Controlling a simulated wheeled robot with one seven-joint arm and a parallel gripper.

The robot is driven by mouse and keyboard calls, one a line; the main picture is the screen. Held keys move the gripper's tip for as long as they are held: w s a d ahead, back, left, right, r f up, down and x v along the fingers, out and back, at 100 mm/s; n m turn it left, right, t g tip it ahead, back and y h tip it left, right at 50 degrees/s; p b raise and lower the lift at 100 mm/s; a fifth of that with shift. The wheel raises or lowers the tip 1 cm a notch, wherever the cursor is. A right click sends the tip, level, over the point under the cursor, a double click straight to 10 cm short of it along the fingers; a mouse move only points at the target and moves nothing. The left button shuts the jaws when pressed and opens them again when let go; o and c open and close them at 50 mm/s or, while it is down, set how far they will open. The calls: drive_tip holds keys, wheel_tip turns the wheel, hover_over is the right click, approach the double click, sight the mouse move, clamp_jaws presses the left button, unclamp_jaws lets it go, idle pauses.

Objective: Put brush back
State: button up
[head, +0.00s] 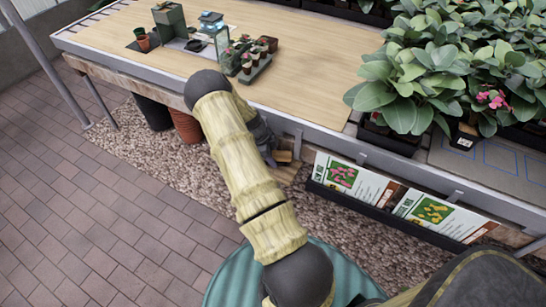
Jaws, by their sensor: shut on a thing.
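My arm reaches forward to the front edge of the wooden table (290,65). My gripper (268,148) is partly hidden behind my forearm, just in front of the table edge and low beside it. It is shut on a small brown wooden thing, seemingly the brush (284,158). Only part of that thing shows, and its bristles cannot be made out.
A tray of small potted plants (250,62), a green box (169,20) and small pots stand on the table. Large leafy plants (410,80) fill the right. Flower signs (390,195) hang along the front edge. Dark and terracotta pots (186,127) stand underneath. Paving at left is clear.

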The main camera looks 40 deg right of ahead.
drive_tip(key=shift+f, duration=0.2)
drive_tip(key=o, duration=1)
drive_tip(key=shift+o, duration=0.2)
drive_tip(key=shift+r, duration=0.1)
drive_tip(key=v, duration=1.2)
drive_tip(key=shift+r+p, duration=0.1)
drive_tip(key=shift+p, duration=0.3)
